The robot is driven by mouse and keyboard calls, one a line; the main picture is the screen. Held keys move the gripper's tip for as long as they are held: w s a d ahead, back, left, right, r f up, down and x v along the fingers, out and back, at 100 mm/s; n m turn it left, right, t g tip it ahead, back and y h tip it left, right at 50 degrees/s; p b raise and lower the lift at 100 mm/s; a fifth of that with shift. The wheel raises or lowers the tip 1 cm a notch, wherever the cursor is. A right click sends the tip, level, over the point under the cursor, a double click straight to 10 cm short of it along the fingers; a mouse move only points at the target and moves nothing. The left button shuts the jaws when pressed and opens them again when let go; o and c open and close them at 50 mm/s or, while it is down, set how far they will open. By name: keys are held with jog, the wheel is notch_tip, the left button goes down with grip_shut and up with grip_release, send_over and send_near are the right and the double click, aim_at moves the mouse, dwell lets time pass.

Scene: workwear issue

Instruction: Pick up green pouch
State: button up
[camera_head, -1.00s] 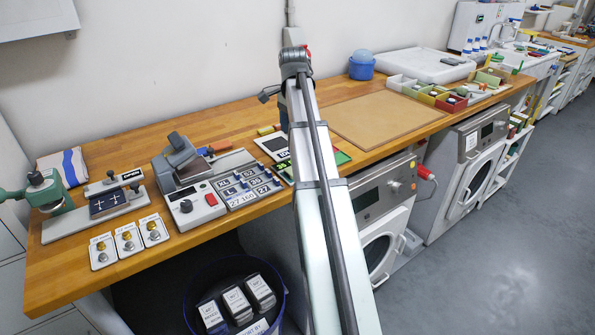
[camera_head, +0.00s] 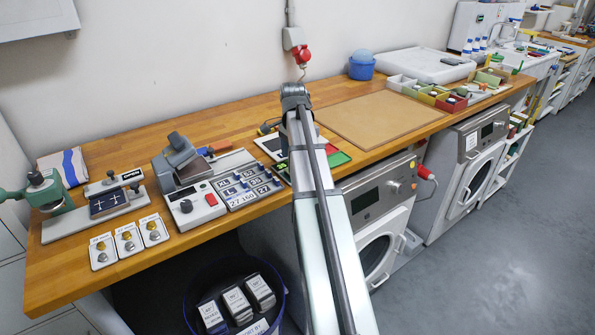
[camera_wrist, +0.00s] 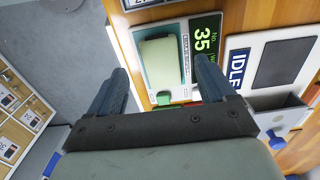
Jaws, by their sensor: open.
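In the wrist view a pale green pouch (camera_wrist: 160,62), a rounded rectangle, lies on a panel with a teal area, beside a green display reading 35 (camera_wrist: 204,40). My gripper (camera_wrist: 162,78) is open, its two dark blue fingers apart and nothing between them. The fingers appear on either side of the pouch's near part; their height above it is hard to judge. In the head view my arm hides the pouch and most of the gripper.
A panel marked IDLE (camera_wrist: 238,68) lies right of the display. A small green block (camera_wrist: 163,98) sits near the pouch's lower end. In the head view, a grey device (camera_head: 195,200) stands left of my arm and a tan mat (camera_head: 375,118) lies right of it.

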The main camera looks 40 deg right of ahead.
notch_tip(320, 180, down, 4)
jog(key=shift+d+f, duration=0.1)
jog(key=shift+d, duration=0.05)
jog(key=c, duration=1.2)
notch_tip(320, 180, up, 10)
jog(key=shift+r, duration=0.1)
dwell(0.4)
jog(key=shift+n, duration=0.3)
